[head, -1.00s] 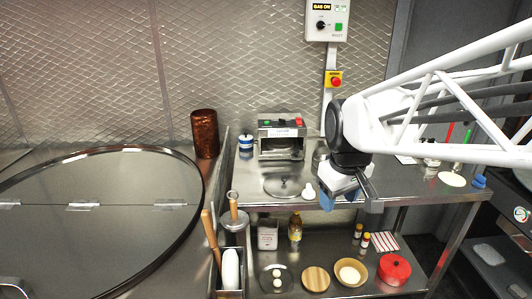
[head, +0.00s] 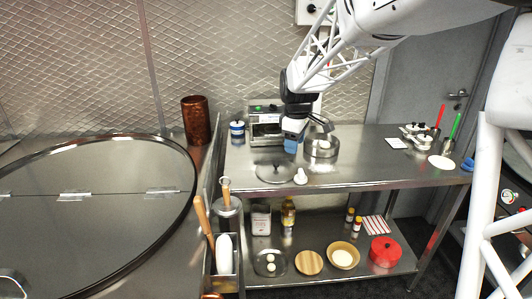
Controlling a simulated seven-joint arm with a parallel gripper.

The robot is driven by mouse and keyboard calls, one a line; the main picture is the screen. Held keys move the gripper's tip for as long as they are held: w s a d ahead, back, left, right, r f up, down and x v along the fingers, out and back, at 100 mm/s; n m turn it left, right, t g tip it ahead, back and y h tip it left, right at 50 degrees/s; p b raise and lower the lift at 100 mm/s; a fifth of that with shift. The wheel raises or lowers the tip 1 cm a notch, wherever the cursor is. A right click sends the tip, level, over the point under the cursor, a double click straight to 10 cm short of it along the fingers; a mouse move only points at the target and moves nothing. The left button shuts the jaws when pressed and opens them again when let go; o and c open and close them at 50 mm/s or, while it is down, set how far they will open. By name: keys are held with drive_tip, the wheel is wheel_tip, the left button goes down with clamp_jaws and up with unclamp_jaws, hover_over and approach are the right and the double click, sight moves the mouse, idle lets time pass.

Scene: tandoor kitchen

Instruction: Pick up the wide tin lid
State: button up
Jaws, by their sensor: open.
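The wide tin lid (head: 270,175), a flat grey disc with a dark knob, lies on the left part of the steel table's top (head: 350,172). My gripper (head: 303,137) is above the table, to the right of the lid and farther back, apart from it. Its jaws are open, with blue tips, and nothing shows between them. A round metal tin (head: 322,150) stands just behind or beside the jaws, partly covered by them.
A small white object (head: 300,177) stands right beside the lid. A metal oven box (head: 262,128) and a blue-and-white jar (head: 237,130) stand behind it. A tool holder (head: 222,268) is at the left. Right of the tin, the tabletop's middle is clear.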

sight(276, 164)
drive_tip(key=w+a+f+n, duration=0.1)
drive_tip(key=w+f+n, duration=0.1)
drive_tip(key=w+f, duration=0.2)
drive_tip(key=w+a+f+n, duration=0.1)
drive_tip(key=w+f+n, duration=0.1)
drive_tip(key=w, duration=0.5)
drive_tip(key=w+a+f+n, duration=0.1)
drive_tip(key=w+f, duration=0.4)
drive_tip(key=w, duration=0.1)
drive_tip(key=shift+w+a+f+n+g, duration=0.1)
drive_tip(key=shift+a+f+n+g, duration=0.2)
drive_tip(key=shift+n+g, duration=0.1)
drive_tip(key=shift+f, duration=0.1)
drive_tip(key=shift+f, duration=1.2)
drive_tip(key=shift+f, duration=0.1)
drive_tip(key=shift+d+f, duration=0.1)
drive_tip(key=shift+f, duration=2.4)
drive_tip(key=shift+c, duration=0.3)
clamp_jaws()
